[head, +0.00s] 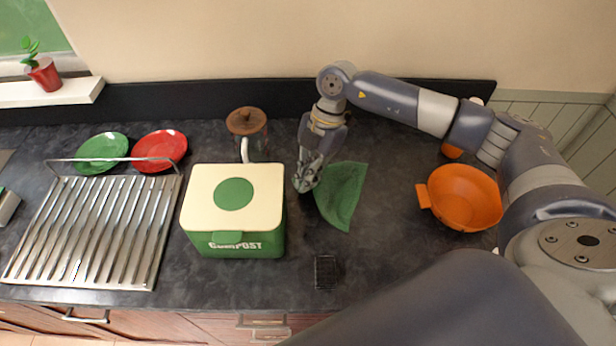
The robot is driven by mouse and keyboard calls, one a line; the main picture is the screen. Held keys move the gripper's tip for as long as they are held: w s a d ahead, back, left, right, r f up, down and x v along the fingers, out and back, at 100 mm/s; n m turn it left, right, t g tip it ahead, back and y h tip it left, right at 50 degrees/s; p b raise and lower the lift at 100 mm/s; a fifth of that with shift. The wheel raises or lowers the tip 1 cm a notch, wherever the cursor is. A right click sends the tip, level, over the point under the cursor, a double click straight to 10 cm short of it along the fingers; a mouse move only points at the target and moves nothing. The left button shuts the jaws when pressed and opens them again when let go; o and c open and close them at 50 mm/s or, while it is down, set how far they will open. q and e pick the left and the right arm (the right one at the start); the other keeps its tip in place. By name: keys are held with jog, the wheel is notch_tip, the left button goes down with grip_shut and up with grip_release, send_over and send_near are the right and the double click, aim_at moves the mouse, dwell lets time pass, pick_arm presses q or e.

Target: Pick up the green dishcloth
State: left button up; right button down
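The green dishcloth (342,194) lies on the dark countertop, just right of the compost box. My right gripper (304,186) points down at the cloth's left edge, between it and the compost box. Its fingers look close together, but whether they are open or shut, or touch the cloth, I cannot tell. Part of the cloth's left edge is hidden behind the gripper. My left gripper is not in view.
The compost box (262,243) stands close left of the gripper, with a brown-lidded jar (247,127) behind. An orange colander (464,197) is at right, a small dark object (325,272) in front. A metal drying rack (95,232) and green and red plates are left.

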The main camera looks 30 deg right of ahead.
notch_tip(320, 180, up, 18)
jog(key=p, duration=0.2)
jog(key=shift+p, duration=0.35)
